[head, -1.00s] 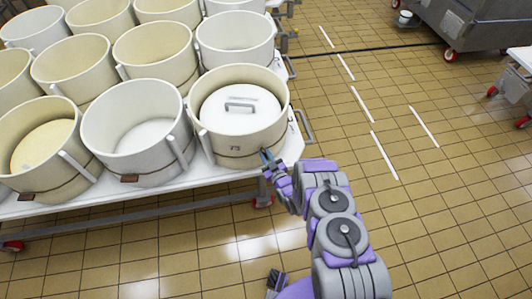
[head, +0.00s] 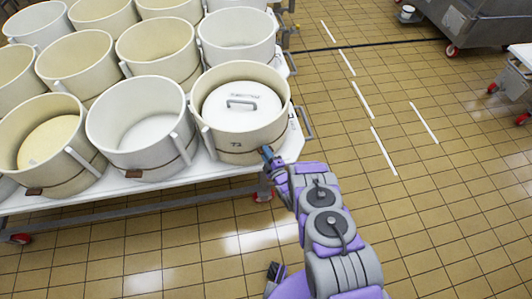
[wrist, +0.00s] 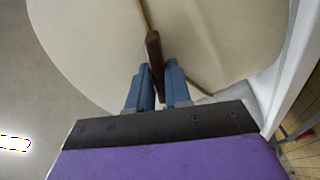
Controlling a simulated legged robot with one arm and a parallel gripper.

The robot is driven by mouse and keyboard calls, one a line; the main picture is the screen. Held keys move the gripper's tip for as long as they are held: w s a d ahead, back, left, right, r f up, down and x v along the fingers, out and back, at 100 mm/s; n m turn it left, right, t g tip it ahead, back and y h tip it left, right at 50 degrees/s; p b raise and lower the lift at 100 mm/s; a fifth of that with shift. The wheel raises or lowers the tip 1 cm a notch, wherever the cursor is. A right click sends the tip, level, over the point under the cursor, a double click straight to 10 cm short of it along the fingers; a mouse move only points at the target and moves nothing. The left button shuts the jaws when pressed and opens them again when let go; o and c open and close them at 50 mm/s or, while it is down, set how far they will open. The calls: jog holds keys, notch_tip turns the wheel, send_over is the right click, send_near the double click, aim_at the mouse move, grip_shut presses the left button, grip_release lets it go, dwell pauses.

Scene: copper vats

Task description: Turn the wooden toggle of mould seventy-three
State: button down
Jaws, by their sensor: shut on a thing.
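Mould seventy-three (head: 225,140) is the cream tub at the front right corner of the trolley, with "73" on its wall. A white lid with a grey handle (head: 241,104) sits inside it. In the wrist view its curved cream wall (wrist: 90,45) fills the upper part, with a thin cord around it. The dark wooden toggle (wrist: 154,52) stands out between my fingers there. My gripper (wrist: 159,88) has its blue fingers shut on the toggle's near end. In the head view my gripper (head: 267,152) is at the mould's lower right wall and hides the toggle.
A white mould (head: 138,135) stands close on the left, with its own brown toggle (head: 134,173). Several more moulds crowd the white trolley top (head: 215,170). A metal trolley handle (head: 305,123) juts out at right. Tiled floor (head: 400,210) is open at right.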

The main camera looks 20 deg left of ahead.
jog(key=shift+s+f+n, duration=0.1)
jog(key=shift+f+n, duration=0.1)
jog(key=shift+n, duration=0.95)
jog(key=shift+s+f+n, duration=0.1)
jog(key=shift+f+n, duration=0.05)
jog(key=shift+n, duration=1)
jog(key=c, duration=1.3)
grip_release()
jog(key=shift+a, duration=0.1)
jog(key=shift+c, duration=0.2)
jog(key=shift+o, duration=1)
jog(key=shift+w, duration=0.1)
jog(key=b+v, duration=0.1)
jog(key=v, duration=1.6)
jog(key=shift+r, duration=0.1)
